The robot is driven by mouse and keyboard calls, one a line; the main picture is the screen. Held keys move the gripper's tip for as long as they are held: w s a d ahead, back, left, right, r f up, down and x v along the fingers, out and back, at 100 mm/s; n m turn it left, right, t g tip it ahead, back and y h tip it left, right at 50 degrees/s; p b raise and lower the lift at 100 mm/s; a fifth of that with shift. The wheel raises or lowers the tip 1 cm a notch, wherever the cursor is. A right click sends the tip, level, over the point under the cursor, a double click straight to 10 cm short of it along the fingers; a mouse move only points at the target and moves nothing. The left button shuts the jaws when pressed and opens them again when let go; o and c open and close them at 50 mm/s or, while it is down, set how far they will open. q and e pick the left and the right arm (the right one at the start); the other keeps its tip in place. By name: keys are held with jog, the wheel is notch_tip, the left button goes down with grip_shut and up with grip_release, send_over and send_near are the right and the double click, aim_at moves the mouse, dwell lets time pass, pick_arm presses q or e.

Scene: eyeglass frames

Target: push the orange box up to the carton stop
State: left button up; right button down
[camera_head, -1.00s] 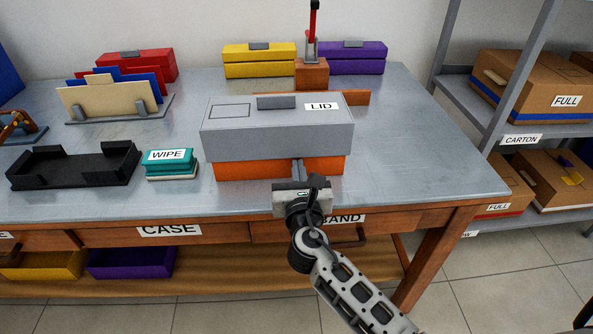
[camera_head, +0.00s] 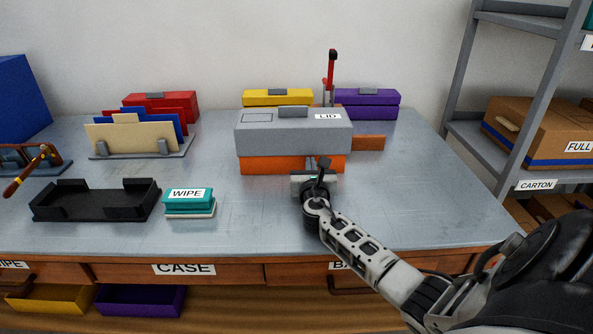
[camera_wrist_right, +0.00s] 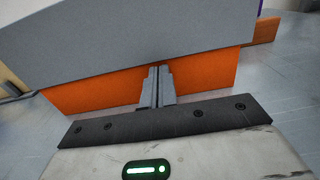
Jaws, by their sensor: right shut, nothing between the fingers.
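The orange box (camera_head: 262,165) stands on the table with a grey lid (camera_head: 290,138) marked LID on top. It also shows in the wrist view (camera_wrist_right: 205,82), under the lid (camera_wrist_right: 110,45). A brown bar (camera_head: 369,142), which looks like the carton stop, sticks out behind the box on the right. It shows at the upper right of the wrist view (camera_wrist_right: 266,30). Whether box and bar touch is hidden. My right gripper (camera_head: 309,172) is shut and empty, its fingertips (camera_wrist_right: 156,82) at the box's front face, seemingly touching. My left gripper is out of view.
A teal WIPE block (camera_head: 188,201) and a black tray (camera_head: 100,201) lie left of the box. Yellow (camera_head: 278,97) and purple (camera_head: 368,104) boxes stand behind, with an upright red-handled tool (camera_head: 331,70). The table right of the box is clear.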

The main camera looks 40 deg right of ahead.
jog(key=shift+d+r, duration=0.1)
jog(key=shift+r, duration=0.15)
